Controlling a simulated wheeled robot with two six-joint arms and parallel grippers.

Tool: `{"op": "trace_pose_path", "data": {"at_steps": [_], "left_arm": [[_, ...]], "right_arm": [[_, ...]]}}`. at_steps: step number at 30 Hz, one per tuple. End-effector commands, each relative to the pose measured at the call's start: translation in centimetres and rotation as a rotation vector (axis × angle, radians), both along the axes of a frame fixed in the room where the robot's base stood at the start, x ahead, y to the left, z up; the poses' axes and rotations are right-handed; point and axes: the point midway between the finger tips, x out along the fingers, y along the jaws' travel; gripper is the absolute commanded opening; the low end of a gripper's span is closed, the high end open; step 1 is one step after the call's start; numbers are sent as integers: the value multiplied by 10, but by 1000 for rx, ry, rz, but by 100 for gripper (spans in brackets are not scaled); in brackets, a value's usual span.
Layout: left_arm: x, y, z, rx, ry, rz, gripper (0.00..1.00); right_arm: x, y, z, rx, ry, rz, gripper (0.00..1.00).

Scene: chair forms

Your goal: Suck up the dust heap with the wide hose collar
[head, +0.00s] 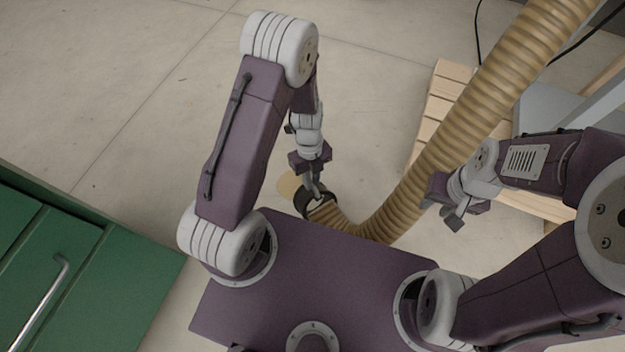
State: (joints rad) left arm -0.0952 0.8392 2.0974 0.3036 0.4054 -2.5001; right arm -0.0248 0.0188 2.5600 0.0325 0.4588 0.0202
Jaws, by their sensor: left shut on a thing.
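The wide hose (440,155) is tan and ribbed. It comes down from the upper right and bends along the floor to a dark round collar (331,200) at its end. My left gripper (314,190) is shut on the collar's rim and holds it near the floor. The dust heap (286,184) is a small tan patch on the floor, just left of the collar. The collar and my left arm partly hide it, and I cannot tell whether the collar touches it. My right gripper (450,207) is right of the hose, apart from the collar; its jaw opening is unclear.
A green cabinet (125,275) with a metal handle (45,300) stands at the lower left. A slatted wooden pallet (440,90) lies behind the hose at the right, beside a grey object (545,105). A dark cable runs at the upper right. The floor at the upper left is clear.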

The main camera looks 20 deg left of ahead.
Motion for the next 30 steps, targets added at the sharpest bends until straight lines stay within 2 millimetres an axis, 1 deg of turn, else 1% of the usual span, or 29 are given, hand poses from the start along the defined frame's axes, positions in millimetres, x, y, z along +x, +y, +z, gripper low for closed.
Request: {"op": "trace_pose_path", "data": {"at_steps": [1, 18, 24, 30], "left_arm": [[2, 3, -8, 0, 1, 2, 0], [31, 37, -61, -1, 1, 1, 0], [39, 48, -75, 0, 0, 1, 0], [43, 53, -81, 0, 2, 1, 0]], "right_arm": [[0, 0, -6, 0, 0, 0, 34], [0, 0, -47, 0, 0, 0, 34], [0, 0, -57, 0, 0, 0, 34], [0, 0, -60, 0, 0, 0, 34]]}}
